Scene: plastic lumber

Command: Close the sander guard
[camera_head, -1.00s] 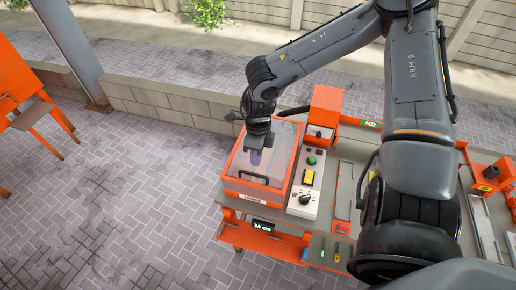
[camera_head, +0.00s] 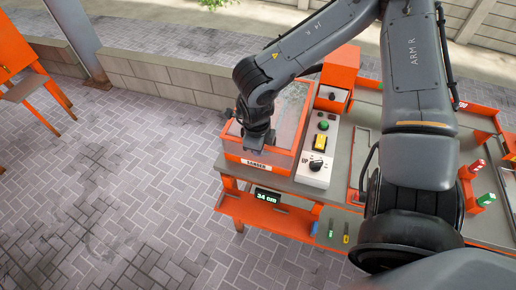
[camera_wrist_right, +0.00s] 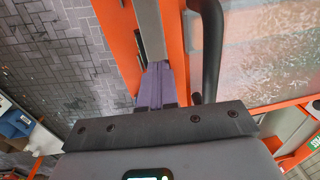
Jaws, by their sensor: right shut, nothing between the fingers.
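The sander (camera_head: 258,172) is an orange-framed machine at the left end of the bench, with a label on its front. Its clear guard panel (camera_head: 287,112) lies low over the orange body; I cannot tell if it is fully down. My right gripper (camera_head: 254,150) is at the guard's front edge, shut and empty, and hides part of it. In the wrist view, the shut purple-grey fingers (camera_wrist_right: 156,84) are beside the black guard handle (camera_wrist_right: 211,50), not around it. The clear panel (camera_wrist_right: 268,50) is to the right there. My left gripper is not in view.
A control panel (camera_head: 319,150) with green and yellow buttons and a black knob stands right of the sander. Open paving (camera_head: 120,210) lies to the left. My right arm covers much of the bench.

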